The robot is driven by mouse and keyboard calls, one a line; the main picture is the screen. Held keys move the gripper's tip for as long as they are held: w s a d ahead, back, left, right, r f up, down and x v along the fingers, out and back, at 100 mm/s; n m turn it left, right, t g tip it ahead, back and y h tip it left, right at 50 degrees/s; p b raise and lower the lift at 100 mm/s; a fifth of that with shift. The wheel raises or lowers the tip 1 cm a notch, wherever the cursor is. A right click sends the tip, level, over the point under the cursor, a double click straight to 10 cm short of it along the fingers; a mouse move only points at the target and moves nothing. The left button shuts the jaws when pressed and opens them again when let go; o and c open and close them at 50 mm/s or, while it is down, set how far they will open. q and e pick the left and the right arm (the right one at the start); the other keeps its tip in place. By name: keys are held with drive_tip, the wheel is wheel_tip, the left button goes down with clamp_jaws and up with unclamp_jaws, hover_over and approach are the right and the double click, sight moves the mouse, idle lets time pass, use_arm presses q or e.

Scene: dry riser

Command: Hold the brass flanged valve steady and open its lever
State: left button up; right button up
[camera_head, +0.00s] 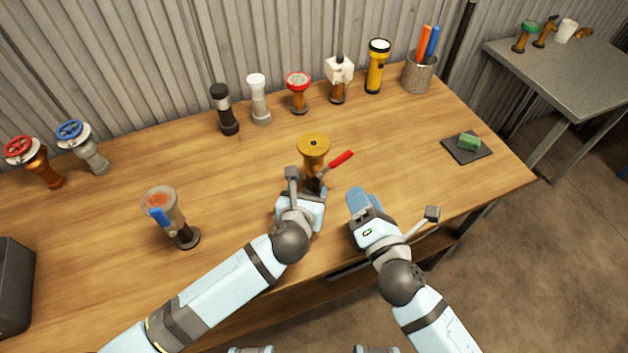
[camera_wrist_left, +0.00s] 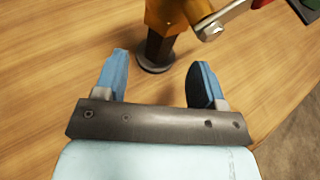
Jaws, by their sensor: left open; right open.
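The brass flanged valve (camera_head: 313,146) stands upright near the middle of the wooden table, with a round flange on top. Its red lever (camera_head: 341,159) sticks out to the right and slightly up. In the left wrist view the valve's lower body (camera_wrist_left: 160,45) and dark round base show ahead of the fingers. My left gripper (camera_wrist_left: 157,82) is open, its blue fingers apart on the near side of the valve's stem; nothing is held. In the head view the wrist partly hides the stem and base. My right gripper (camera_head: 395,203) is open and empty near the table's front edge, right of the valve.
A valve with a blue lever (camera_head: 161,202) stands to the left. Several other valves and a yellow flashlight (camera_head: 377,66) line the back, beside a cup of markers (camera_head: 419,73). A dark pad (camera_head: 481,154) with a green block lies at right. Table between valve and pad is clear.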

use_arm(q)
drive_tip(key=shift+x, duration=2.55)
clamp_jaws()
use_arm(e)
drive_tip(key=shift+c, duration=0.5)
drive_tip(key=w+a+r+n+g+y, duration=0.2)
drive_tip(key=w+r+n+y, duration=0.2)
drive_tip(key=w+n+y, duration=0.35)
drive_tip(key=n+g+y, duration=0.5)
drive_tip(key=n+g, duration=1.5)
drive_tip(key=n, duration=0.1)
approach(347, 152)
drive_tip(key=shift+h, duration=0.25)
drive_tip(key=x, duration=1)
drive_tip(key=shift+w+f, duration=0.1)
drive_tip(key=shift+f, duration=0.1)
